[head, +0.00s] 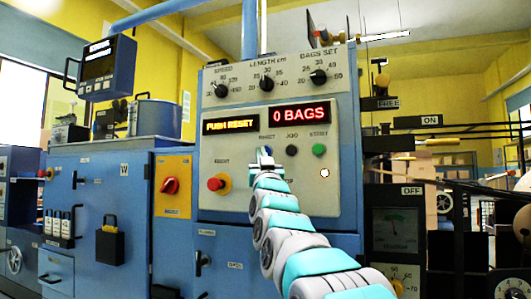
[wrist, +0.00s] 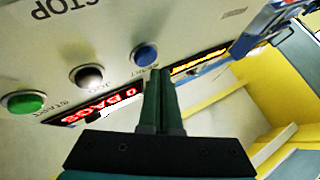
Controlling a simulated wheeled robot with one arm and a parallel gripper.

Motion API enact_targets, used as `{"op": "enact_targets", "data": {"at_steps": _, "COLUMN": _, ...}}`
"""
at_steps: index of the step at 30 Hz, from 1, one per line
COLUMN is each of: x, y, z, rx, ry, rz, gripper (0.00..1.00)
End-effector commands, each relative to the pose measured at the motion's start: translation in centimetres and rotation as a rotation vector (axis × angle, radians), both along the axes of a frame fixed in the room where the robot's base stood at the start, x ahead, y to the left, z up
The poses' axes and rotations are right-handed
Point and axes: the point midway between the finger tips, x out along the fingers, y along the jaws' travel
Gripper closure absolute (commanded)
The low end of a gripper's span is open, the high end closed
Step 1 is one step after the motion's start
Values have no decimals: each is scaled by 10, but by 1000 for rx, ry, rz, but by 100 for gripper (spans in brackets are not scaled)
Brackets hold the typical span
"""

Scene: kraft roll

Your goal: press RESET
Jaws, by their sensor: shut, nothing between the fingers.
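The blue RESET button (wrist: 144,55) is on the pale control panel (head: 225,150), in a row with the JOG and START buttons. It is plain in the wrist view; in the head view my gripper mostly hides it, below the RESET label. My gripper (head: 265,155) is in front of the panel at that button. In the wrist view its closed fingers (wrist: 160,72) are empty and their tips appear just beside the button. I cannot tell whether they touch it. The left display (head: 231,125) reads PUSH RESET and the right display (head: 299,114) reads 0 BAGS.
The dark JOG button (head: 291,150) and green START button (head: 319,150) sit right of RESET. A red stop button (head: 217,183) is lower left. Three black knobs line the panel top. A red switch (head: 170,185) is on a yellow plate farther left.

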Motion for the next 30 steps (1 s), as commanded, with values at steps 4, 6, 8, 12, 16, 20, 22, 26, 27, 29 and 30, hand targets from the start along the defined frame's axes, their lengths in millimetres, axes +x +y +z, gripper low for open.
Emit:
{"op": "enact_targets", "data": {"at_steps": 4, "x": 0, "y": 0, "z": 0, "rx": 0, "ry": 0, "rz": 0, "gripper": 100}}
{"op": "enact_targets", "data": {"at_steps": 6, "x": 0, "y": 0, "z": 0, "rx": 0, "ry": 0, "rz": 0, "gripper": 100}}
{"op": "enact_targets", "data": {"at_steps": 8, "x": 0, "y": 0, "z": 0, "rx": 0, "ry": 0, "rz": 0, "gripper": 100}}
{"op": "enact_targets", "data": {"at_steps": 12, "x": 0, "y": 0, "z": 0, "rx": 0, "ry": 0, "rz": 0, "gripper": 100}}
{"op": "enact_targets", "data": {"at_steps": 16, "x": 0, "y": 0, "z": 0, "rx": 0, "ry": 0, "rz": 0, "gripper": 100}}
{"op": "enact_targets", "data": {"at_steps": 20, "x": 0, "y": 0, "z": 0, "rx": 0, "ry": 0, "rz": 0, "gripper": 100}}
{"op": "enact_targets", "data": {"at_steps": 22, "x": 1, "y": 0, "z": 0, "rx": 0, "ry": 0, "rz": 0, "gripper": 100}}
{"op": "enact_targets", "data": {"at_steps": 26, "x": 4, "y": -2, "z": 0, "rx": 0, "ry": 1, "rz": 0, "gripper": 100}}
{"op": "enact_targets", "data": {"at_steps": 27, "x": 5, "y": -2, "z": 0, "rx": 0, "ry": 1, "rz": -1, "gripper": 100}}
{"op": "enact_targets", "data": {"at_steps": 29, "x": 7, "y": -3, "z": 0, "rx": 0, "ry": 1, "rz": -1, "gripper": 100}}
{"op": "enact_targets", "data": {"at_steps": 30, "x": 8, "y": -3, "z": 0, "rx": 0, "ry": 1, "rz": 0, "gripper": 100}}
